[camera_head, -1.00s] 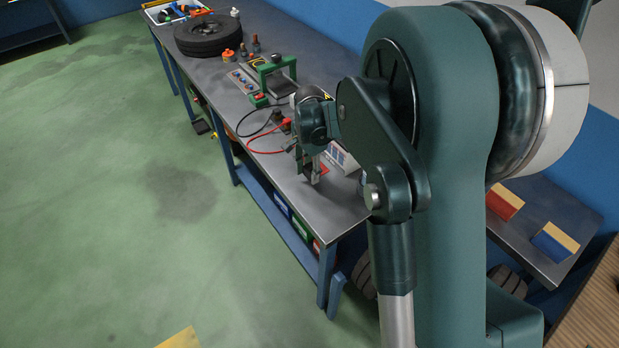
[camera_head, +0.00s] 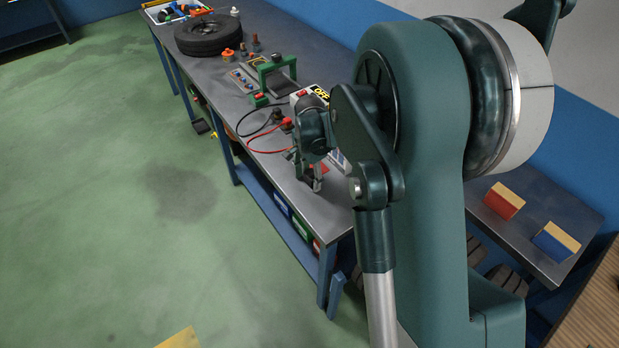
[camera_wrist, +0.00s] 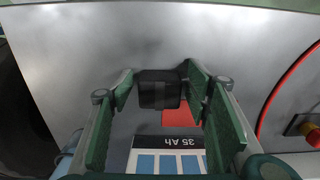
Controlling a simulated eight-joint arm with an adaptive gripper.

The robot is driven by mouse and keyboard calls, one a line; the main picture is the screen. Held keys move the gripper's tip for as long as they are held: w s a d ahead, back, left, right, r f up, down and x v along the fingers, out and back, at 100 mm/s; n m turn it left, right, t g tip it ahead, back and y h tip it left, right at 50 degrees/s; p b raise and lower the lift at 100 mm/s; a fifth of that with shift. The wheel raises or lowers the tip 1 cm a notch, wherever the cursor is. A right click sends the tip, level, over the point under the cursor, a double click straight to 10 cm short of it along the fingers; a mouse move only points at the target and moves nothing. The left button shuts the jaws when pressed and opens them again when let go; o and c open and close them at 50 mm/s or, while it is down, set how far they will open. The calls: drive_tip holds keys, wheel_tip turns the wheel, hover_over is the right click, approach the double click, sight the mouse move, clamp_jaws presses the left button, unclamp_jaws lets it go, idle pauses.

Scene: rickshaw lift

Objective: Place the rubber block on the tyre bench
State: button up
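The black rubber block (camera_wrist: 158,92) lies between the fingertips of my gripper (camera_wrist: 159,86) in the wrist view, beside a red patch on the grey bench. The green finger pads stand close on both sides of it; I cannot tell whether they touch it. In the head view my gripper (camera_head: 311,183) is low at the near end of the long workbench (camera_head: 335,213), and the block cannot be made out. A tyre (camera_head: 208,36) lies on the far end of this bench. A smaller dark bench (camera_head: 530,252) at the right has tyres below it.
A white battery (camera_wrist: 168,146) labelled 35 Ah is close to the fingers. Red and black cables (camera_head: 266,150) lie on the workbench near a green press (camera_head: 272,75) and an OFF-marked box (camera_head: 318,91). Red (camera_head: 503,203) and blue (camera_head: 553,241) blocks with yellow tops sit on the smaller bench.

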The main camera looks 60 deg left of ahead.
sight(310, 175)
drive_tip(key=shift+r, duration=0.15)
wheel_tip(310, 175, up, 12)
drive_tip(key=shift+p, duration=0.4)
idle(0.6)
idle(0.5)
idle(0.4)
